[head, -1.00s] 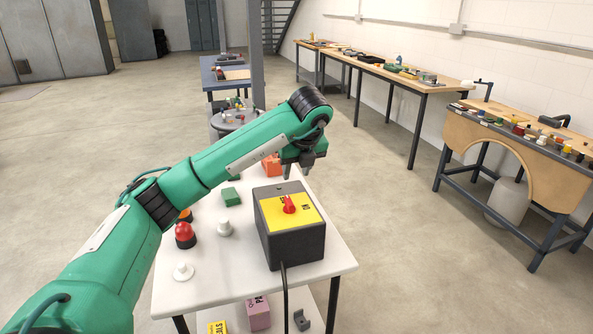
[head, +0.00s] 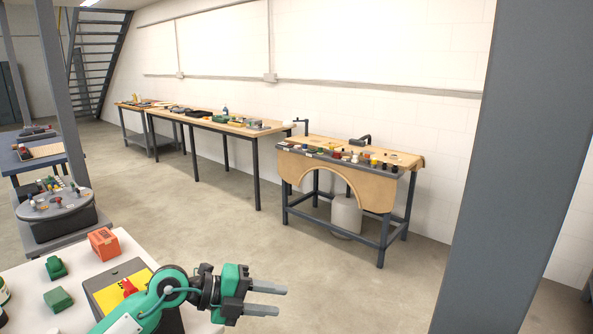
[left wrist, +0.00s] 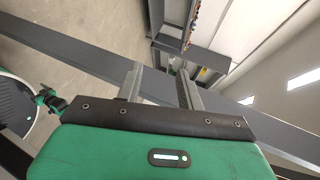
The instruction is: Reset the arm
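My left gripper (head: 283,300) is at the lower middle of the head view, at the end of my green left arm (head: 150,305). Its two grey fingers are apart, point to the right and hold nothing. In the left wrist view the same gripper (left wrist: 160,78) shows its fingers spread, with a gap between them. It reaches past the right side of the white table (head: 20,283). A dark box with a yellow top (head: 103,294) and a red knob (head: 129,288) is partly hidden behind the arm. My right gripper is not in view.
An orange block (head: 103,243) and green blocks (head: 58,300) lie on the white table. A grey pillar (head: 475,180) stands at the right. A workbench with an arched front (head: 335,172) stands by the wall. The floor between is clear.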

